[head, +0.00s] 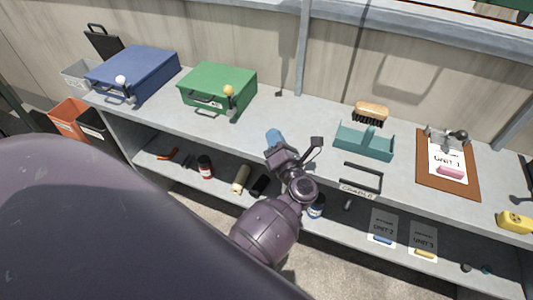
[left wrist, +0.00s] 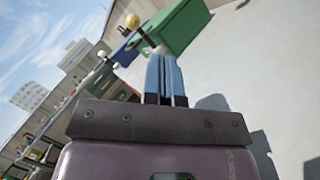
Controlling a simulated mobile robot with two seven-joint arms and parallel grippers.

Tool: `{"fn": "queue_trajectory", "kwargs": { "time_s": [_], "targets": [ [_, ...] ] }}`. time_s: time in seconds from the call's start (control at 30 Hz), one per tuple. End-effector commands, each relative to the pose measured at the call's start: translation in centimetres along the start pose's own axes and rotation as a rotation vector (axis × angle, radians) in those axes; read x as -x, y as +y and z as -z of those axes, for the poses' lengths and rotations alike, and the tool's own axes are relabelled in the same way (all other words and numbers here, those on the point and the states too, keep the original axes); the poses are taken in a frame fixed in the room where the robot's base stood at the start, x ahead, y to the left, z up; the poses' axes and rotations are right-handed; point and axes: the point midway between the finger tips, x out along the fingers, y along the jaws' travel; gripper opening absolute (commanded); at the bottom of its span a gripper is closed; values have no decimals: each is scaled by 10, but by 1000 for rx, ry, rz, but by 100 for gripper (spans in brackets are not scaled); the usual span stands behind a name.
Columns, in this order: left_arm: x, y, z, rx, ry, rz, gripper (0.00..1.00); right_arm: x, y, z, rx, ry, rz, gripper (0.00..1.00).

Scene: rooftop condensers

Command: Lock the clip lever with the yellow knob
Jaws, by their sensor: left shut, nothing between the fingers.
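The yellow knob (head: 229,90) sits on the clip lever at the front of the green case (head: 215,82), which stands on the upper shelf. In the left wrist view the yellow knob (left wrist: 132,21) shows as a ball standing above the front edge of the green case (left wrist: 180,28). My left gripper (head: 274,137) is to the right of and nearer than the green case, apart from the knob. Its blue fingers (left wrist: 166,75) are shut and empty. My right gripper is not in view.
A blue case (head: 135,72) with a white knob (head: 120,80) stands left of the green one. A teal caddy (head: 365,143), a brush (head: 370,112) and a brown clipboard (head: 432,180) are to the right. The shelf between the green case and caddy is clear.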

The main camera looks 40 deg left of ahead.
Motion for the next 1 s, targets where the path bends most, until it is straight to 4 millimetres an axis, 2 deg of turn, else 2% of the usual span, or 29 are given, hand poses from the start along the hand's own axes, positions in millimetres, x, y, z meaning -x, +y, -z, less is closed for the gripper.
{"fn": "queue_trajectory", "kwargs": {
  "time_s": [0.47,0.77,1.0],
  "targets": [
    [23,4,11,-458,-439,26,0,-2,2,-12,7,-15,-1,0],
    [52,-2,27,-782,-698,47,0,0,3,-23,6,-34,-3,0],
    [78,-10,49,-1050,-895,69,0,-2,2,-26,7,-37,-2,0]
  ]
}}
